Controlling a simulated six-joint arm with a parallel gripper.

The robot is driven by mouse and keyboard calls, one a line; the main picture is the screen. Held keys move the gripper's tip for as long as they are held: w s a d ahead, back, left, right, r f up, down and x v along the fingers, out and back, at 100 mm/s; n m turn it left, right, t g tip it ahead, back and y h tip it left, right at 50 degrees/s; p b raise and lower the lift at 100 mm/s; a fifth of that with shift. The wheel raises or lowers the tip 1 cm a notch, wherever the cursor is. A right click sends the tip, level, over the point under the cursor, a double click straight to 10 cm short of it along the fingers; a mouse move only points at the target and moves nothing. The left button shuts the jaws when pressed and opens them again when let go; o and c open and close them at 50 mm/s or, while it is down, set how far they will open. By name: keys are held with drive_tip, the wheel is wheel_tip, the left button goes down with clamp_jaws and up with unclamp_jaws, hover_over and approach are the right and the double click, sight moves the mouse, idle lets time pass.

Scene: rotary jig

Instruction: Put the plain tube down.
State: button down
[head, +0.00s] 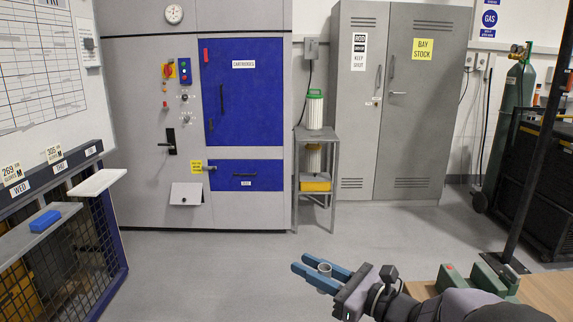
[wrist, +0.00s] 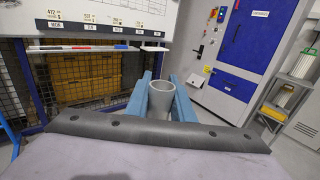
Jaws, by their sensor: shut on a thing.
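My gripper (head: 303,265) has two blue fingers and reaches in from the lower right of the head view. It is shut on a plain grey tube (head: 324,271), which stands roughly upright between the fingers, its open end up. In the wrist view my gripper (wrist: 160,78) clasps the tube (wrist: 160,103) from both sides. The tube's round mouth faces up, and its lower end is hidden behind the dark gripper body. In the head view the tube is over the grey floor, with no support visible touching it.
A wooden bench top (head: 547,292) with a green fixture (head: 492,281) lies at lower right. A mesh-fronted rack (head: 103,235) stands left, with a blue block (head: 46,221) on its grey ledge and a white shelf (head: 97,182). The floor (head: 205,275) between is clear.

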drive_tip(key=s+a+f+n+g+y+b, duration=0.1)
drive_tip(key=s+a+f+n+g+b, duration=0.1)
drive_tip(key=s+a+f+b, duration=0.15)
drive_tip(key=w+d+f+m+t+h+p, duration=0.5)
drive_tip(key=d+m+t+h+p, duration=0.2)
drive_tip(key=d, duration=0.3)
drive_tip(key=s+d+f+m+t+h+p, duration=0.1)
drive_tip(key=s+d+f+m+h+p, duration=0.4)
drive_tip(key=d+f+h, duration=0.3)
drive_tip(key=shift+s+d+f+t, duration=0.15)
drive_tip(key=shift+d+f+t, duration=0.25)
drive_tip(key=shift+d, duration=0.75)
